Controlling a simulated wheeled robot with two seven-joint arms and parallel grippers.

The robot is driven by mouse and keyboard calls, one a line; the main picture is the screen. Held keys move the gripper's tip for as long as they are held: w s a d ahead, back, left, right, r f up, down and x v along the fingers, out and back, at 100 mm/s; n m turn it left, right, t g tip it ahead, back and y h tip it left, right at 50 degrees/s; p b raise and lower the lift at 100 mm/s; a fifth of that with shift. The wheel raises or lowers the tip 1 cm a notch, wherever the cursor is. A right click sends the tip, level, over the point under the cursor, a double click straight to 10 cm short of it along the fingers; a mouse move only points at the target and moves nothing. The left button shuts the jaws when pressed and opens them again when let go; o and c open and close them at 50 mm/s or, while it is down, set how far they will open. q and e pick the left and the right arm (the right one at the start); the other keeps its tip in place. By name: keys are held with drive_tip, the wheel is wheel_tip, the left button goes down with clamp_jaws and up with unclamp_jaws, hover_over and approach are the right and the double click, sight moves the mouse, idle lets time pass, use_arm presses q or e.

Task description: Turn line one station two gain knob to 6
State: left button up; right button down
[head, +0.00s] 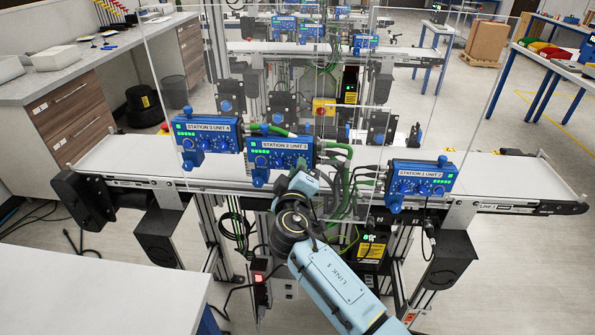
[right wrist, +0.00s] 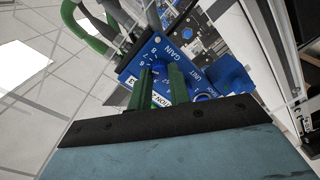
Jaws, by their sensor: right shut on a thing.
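The blue sensor box labelled "STATION 2 UNIT 3" (head: 277,158) is mounted at the front edge of the conveyor, left of the middle in the head view. In the right wrist view the blue box face (right wrist: 130,66) carries the word GAIN and a printed scale. My right gripper (right wrist: 161,74) has its two green fingers on either side of the blue gain knob (right wrist: 159,67), shut on it. The fingers cover much of the knob, and I cannot read its setting. In the head view my right arm hides the fingertips. My left gripper is not in view.
Similar boxes stand to the left, "STATION 3 UNIT 4" (head: 206,134), and to the right, "STATION 1 UNIT 2" (head: 421,178). Green cables (head: 340,150) run close to the right of the middle box. The conveyor belt (head: 500,172) is bare at the right.

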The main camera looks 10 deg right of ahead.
drive_tip(key=shift+r+n, duration=0.1)
drive_tip(key=shift+n, duration=0.5)
drive_tip(key=c, duration=1.3)
unclamp_jaws()
drive_tip(key=shift+s, duration=0.1)
drive_tip(key=b+v, duration=0.1)
drive_tip(key=v, duration=1.2)
drive_tip(key=shift+b, duration=0.35)
drive_tip(key=shift+s+a, duration=0.1)
